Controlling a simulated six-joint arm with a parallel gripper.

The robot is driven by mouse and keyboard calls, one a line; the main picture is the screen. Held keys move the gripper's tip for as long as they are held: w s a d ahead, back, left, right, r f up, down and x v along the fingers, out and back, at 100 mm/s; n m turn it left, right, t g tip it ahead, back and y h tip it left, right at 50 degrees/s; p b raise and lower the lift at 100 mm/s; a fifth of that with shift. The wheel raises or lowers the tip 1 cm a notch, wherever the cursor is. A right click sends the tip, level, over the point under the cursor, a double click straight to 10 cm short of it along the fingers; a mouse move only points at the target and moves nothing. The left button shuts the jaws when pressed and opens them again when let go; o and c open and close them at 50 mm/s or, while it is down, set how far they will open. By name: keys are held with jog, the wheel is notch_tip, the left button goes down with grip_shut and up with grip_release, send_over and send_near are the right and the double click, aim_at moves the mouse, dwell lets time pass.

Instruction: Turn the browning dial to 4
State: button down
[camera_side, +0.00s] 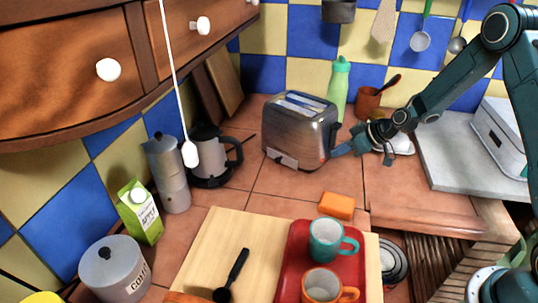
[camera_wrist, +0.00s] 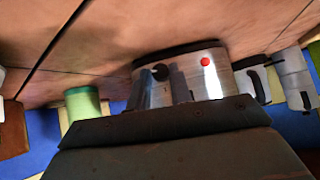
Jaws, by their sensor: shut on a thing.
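The toaster (camera_side: 300,130), a shiny metal box with two slots, stands on the tiled counter in the side view. Its right end faces my gripper (camera_side: 342,150), which reaches it from the right at low height. In the wrist view the toaster's end panel (camera_wrist: 218,84) shows upside down, with a black round browning dial (camera_wrist: 160,71) and a red button (camera_wrist: 205,61). My gripper, dark in the lower part of the wrist view (camera_wrist: 165,108), is shut on the dial. The dial's numbers are too small to read, and the dial is hidden in the side view.
A green bottle (camera_side: 339,85) and a brown pot (camera_side: 368,103) stand behind the toaster. A kettle (camera_side: 212,158) is on its left. An orange sponge (camera_side: 337,205) and a red tray (camera_side: 293,262) with mugs lie in front. The tiles before the toaster are clear.

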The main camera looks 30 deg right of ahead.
jog(key=y, duration=0.1)
jog(key=m+y, duration=0.1)
jog(key=m+g+y, duration=0.1)
jog(key=shift+d+f, duration=0.25)
jog(key=shift+d, duration=0.15)
jog(key=shift+w+d+f+m+y, duration=0.1)
jog(key=shift+m+y, duration=0.35)
jog(key=shift+y, duration=0.4)
jog(key=shift+w+d+f+m+y, duration=0.1)
jog(key=shift+m+y, duration=0.35)
jog(key=shift+y, duration=0.4)
jog(key=c, duration=1.3)
grip_release()
jog(key=shift+s+d+r, duration=0.1)
jog(key=v, duration=1.3)
jog(key=shift+d+r, duration=0.1)
jog(key=shift+d, duration=0.2)
jog(key=shift+a, duration=0.1)
